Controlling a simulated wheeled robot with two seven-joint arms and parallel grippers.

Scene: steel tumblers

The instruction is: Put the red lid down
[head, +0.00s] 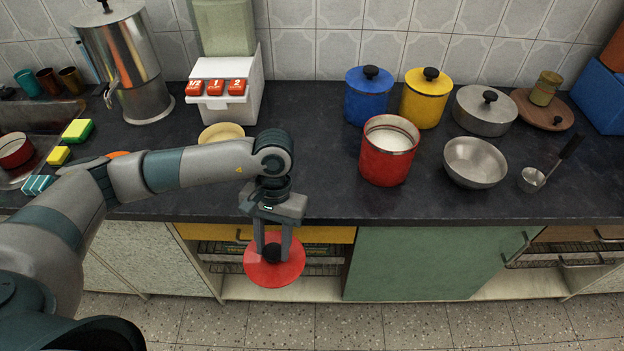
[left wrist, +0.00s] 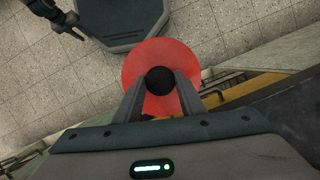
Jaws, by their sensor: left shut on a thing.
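The red lid (head: 275,275) is a flat round disc with a black knob. My left gripper (head: 272,250) is shut on the knob and holds the lid in front of the counter's front edge, with the floor and cabinet fronts behind it. In the left wrist view the red lid (left wrist: 185,65) shows below the fingers, and my left gripper (left wrist: 161,90) pinches its black knob. The open red canister (head: 388,155), with white contents, stands upright on the counter to the right. My right gripper is not seen.
Behind the red canister stand a lidded blue canister (head: 368,97) and a lidded yellow one (head: 426,98). A steel bowl (head: 475,162), a lidded pot (head: 485,112) and a ladle (head: 540,172) are further right. The dark counter (head: 310,180) is clear left of the red canister.

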